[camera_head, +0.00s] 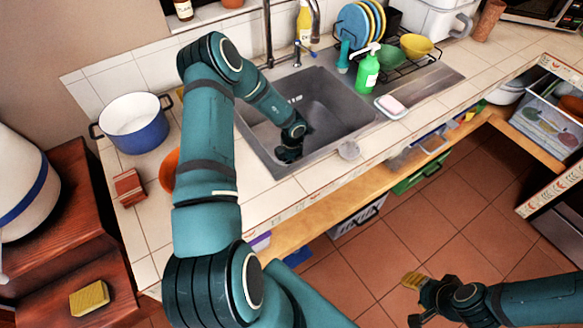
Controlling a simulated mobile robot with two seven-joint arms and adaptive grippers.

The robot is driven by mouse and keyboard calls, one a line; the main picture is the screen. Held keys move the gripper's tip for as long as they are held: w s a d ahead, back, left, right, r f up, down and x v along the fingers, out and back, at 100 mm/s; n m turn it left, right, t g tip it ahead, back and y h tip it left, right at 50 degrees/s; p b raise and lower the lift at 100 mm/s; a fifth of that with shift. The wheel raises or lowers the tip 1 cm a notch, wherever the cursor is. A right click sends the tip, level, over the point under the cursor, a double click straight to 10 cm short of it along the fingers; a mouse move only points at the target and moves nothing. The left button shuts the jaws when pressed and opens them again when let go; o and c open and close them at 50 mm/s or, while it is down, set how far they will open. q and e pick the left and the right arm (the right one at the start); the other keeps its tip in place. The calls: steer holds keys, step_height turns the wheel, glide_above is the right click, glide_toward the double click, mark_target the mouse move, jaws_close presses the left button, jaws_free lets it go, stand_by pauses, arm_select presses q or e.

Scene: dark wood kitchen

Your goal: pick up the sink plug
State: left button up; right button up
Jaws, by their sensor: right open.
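The grey sink (330,85) is set in the white tiled counter. My left arm reaches over the counter, and its dark gripper (289,153) is down inside the sink near the front left wall. Its fingers are too small and dark to tell open from shut. I cannot make out a plug in the sink; my left forearm and gripper hide part of it. A small pale round object (349,150) lies on the counter at the sink's front edge; I cannot tell whether it is the plug. My right gripper (424,302) is open over the floor at the lower right.
A green soap bottle (367,73) and a soap dish (391,106) stand right of the basin, before a dish rack (400,55). The faucet (268,35) rises behind. A blue pot (134,122) stands left.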

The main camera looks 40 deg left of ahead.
arm_select(q)
steer(key=shift+o, duration=0.3)
steer(key=shift+f, duration=0.15)
jaws_close()
